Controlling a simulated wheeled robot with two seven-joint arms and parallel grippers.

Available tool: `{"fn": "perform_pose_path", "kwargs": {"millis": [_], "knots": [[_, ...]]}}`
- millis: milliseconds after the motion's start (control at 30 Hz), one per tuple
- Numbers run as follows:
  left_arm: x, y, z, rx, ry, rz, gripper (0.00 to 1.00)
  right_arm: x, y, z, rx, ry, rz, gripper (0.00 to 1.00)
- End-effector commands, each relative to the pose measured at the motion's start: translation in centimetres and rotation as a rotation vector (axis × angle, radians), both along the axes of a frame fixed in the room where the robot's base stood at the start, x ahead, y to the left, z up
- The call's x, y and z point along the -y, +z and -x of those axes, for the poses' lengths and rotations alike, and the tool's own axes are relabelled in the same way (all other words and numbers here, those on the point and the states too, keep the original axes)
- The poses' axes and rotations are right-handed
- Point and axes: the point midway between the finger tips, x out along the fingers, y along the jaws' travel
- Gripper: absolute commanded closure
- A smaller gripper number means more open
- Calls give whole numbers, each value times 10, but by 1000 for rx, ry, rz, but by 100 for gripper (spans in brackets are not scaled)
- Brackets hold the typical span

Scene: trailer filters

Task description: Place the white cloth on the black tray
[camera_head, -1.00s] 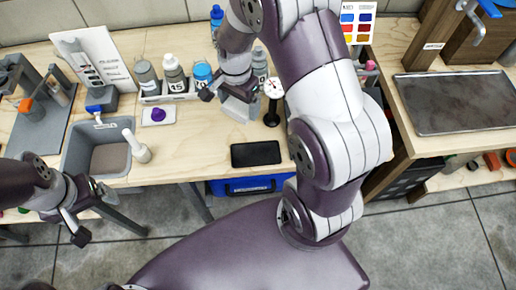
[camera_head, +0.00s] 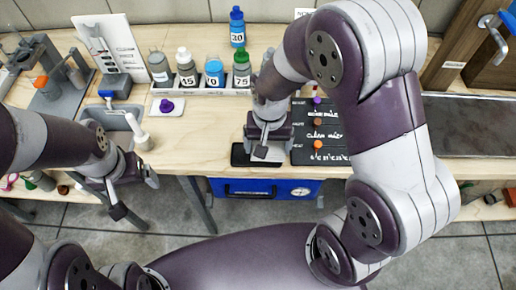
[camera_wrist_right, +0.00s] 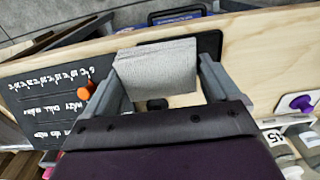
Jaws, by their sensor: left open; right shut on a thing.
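The white cloth (camera_wrist_right: 157,68) looks light grey and folded in the right wrist view. My right gripper (camera_wrist_right: 163,75) is shut on it, with a finger at each side. The cloth is over the black tray (camera_wrist_right: 210,44), covering part of it; I cannot tell whether they touch. In the head view, the tray (camera_head: 239,155) lies flat at the table's front edge, partly hidden by my right gripper (camera_head: 262,148). The cloth is mostly hidden there. My left gripper (camera_head: 132,194) is open and empty in front of the table, below the grey sink.
A black board (camera_head: 322,131) with writing and coloured knobs lies right of the tray. A bottle rack (camera_head: 205,90) stands behind. A purple knob on a white pad (camera_head: 167,107) and a grey sink (camera_head: 118,119) are left. A blue case (camera_head: 268,188) is below the table.

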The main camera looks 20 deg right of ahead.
Motion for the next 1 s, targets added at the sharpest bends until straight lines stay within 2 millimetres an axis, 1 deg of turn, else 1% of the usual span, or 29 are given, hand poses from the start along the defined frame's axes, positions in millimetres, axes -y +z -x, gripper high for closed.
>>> {"fn": "perform_pose_path", "kwargs": {"millis": [33,100,200,267,400,433,500,700,833,867,900,1000], "knots": [[0,0,0,0,0,0,11,-7,-8,-10,-2,2,0,44],[0,0,0,0,0,0,11,-14,-16,-22,-2,0,0,44],[0,0,0,0,0,0,11,-20,-22,-32,0,-1,0,44],[0,0,0,0,0,0,11,-21,-30,-33,-3,-2,1,44],[0,-1,0,0,0,0,11,-20,-56,-33,-3,-2,1,44],[0,-1,0,0,0,0,11,-21,-59,-33,-1,-3,1,44],[0,-1,0,0,0,0,11,-21,-63,-34,0,-3,0,44],[0,-1,0,0,0,0,11,-20,-63,-34,1,-3,0,44],[0,-3,0,0,0,0,11,-20,-67,-34,0,-3,0,44],[0,-3,0,0,0,0,11,-20,-67,-34,1,-3,0,7],[0,-2,0,0,0,0,11,-20,-67,-34,1,-3,0,0],[0,-2,0,0,0,0,11,-20,-67,-34,1,-3,0,0]]}}
